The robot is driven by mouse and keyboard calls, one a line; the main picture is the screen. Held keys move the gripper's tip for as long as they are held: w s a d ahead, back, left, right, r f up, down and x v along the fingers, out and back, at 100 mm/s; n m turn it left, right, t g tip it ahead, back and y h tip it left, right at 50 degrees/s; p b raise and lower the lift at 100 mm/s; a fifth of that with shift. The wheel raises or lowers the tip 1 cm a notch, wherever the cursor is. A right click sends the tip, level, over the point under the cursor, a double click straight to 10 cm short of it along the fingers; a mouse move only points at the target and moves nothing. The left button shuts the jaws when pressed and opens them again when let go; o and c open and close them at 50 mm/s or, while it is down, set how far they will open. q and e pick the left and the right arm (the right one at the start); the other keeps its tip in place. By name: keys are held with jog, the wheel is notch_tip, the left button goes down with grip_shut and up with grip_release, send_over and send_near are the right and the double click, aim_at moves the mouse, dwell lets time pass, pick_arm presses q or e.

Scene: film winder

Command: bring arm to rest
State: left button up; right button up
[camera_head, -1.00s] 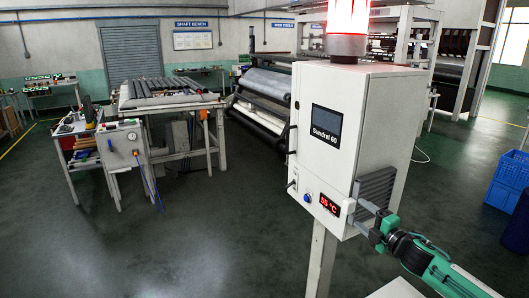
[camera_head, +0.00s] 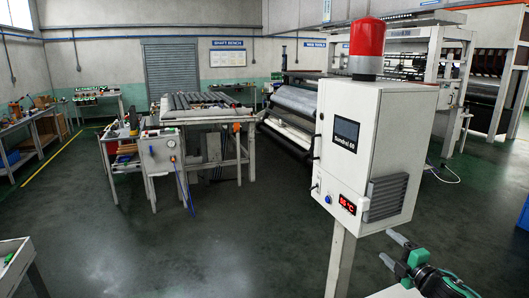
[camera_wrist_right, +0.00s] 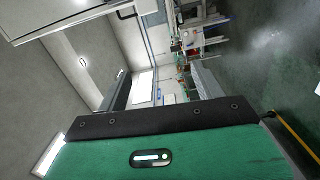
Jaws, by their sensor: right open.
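My right gripper (camera_head: 393,250) is at the lower right of the head view. The right wrist view shows the green gripper body (camera_wrist_right: 160,155) and a dark bar (camera_wrist_right: 160,117) across the bottom, with no fingers visible. My left gripper is not in view.
The cabinet stands on a post (camera_head: 340,262), with a red lamp (camera_head: 367,48) on top and a grey side grille (camera_head: 385,197). A roller bench (camera_head: 205,110) stands farther back. A tray corner (camera_head: 14,262) shows at lower left. The floor (camera_head: 215,240) between is clear.

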jog(key=s+a+f+m+g+h, duration=0.2)
jog(key=s+a+f+m+g, duration=0.1)
jog(key=s+a+f+m, duration=0.4)
jog(key=s+a+f+m+g+h, duration=0.25)
jog(key=s+a+f+m, duration=0.2)
jog(key=s+f, duration=0.5)
jog(key=s+a+f+m+g, duration=0.1)
jog(key=s+m+g, duration=0.3)
jog(key=s, duration=0.9)
jog(key=s+a+f+m+g, duration=0.15)
jog(key=s+m+g, duration=0.25)
jog(key=s, duration=0.9)
notch_tip(320, 180, down, 33)
jog(key=g+b, duration=0.1)
jog(key=b, duration=0.1)
pick_arm(q)
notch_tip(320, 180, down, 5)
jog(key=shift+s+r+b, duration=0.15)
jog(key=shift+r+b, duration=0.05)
jog(key=shift+b, duration=1)
pick_arm(e)
jog(key=s+d+f, duration=0.2)
jog(key=s+f, duration=0.8)
jog(key=f, duration=0.1)
jog(key=s+d+f+g+h, duration=0.1)
jog(key=s+d+f, duration=0.1)
jog(key=s+f, duration=0.8)
jog(key=shift+f+n, duration=0.45)
jog(key=shift+f, duration=0.3)
